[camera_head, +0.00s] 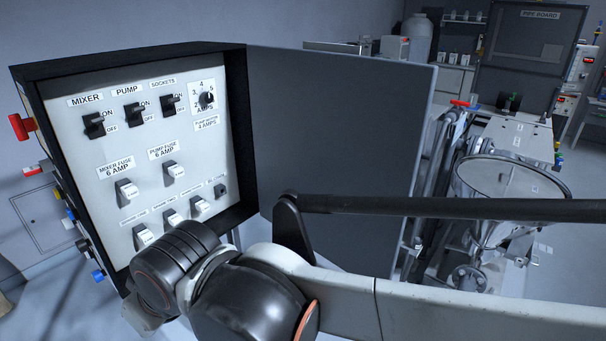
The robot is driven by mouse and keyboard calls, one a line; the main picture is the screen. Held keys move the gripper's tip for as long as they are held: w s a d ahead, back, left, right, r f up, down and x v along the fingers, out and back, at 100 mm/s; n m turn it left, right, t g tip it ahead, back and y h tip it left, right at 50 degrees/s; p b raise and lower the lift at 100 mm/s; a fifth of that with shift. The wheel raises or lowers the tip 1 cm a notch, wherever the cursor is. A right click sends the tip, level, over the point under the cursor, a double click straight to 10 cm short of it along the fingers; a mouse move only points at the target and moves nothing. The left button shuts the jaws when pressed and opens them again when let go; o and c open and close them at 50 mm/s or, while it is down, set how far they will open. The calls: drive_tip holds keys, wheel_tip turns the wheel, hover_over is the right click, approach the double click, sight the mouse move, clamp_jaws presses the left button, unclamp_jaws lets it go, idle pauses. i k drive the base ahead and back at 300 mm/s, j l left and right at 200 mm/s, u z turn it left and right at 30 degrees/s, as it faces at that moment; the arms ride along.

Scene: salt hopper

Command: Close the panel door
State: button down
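The electrical panel (105,195) stands at the left, a black box with a white face of labelled switches, fuses and a dial. Its panel door (335,140) is a flat dark grey sheet with a lighter edge. It stands wide open, swung out to the right of the box. My arm reaches in from the right, across the lower part of the door and the panel's lower edge in the picture. Its dark wrist joints hide the bottom of the panel face. My gripper's fingers do not show. I cannot tell whether the arm touches the door.
A red knob (22,127) and several coloured connectors stick out of the panel's left side. A metal hopper (505,195) with a round top stands at the right, behind my arm. A dark board (527,60) labelled pipe board is at the back right. Floor shows at the far right.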

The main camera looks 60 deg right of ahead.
sight(328, 119)
drive_tip(key=k+l, duration=0.8)
drive_tip(key=l, duration=0.2)
drive_tip(key=k+l+u, duration=0.1)
drive_tip(key=k+l, duration=0.65)
drive_tip(key=l, duration=0.2)
drive_tip(key=k+l, duration=0.85)
drive_tip(key=j, duration=0.4)
drive_tip(key=l, duration=0.5)
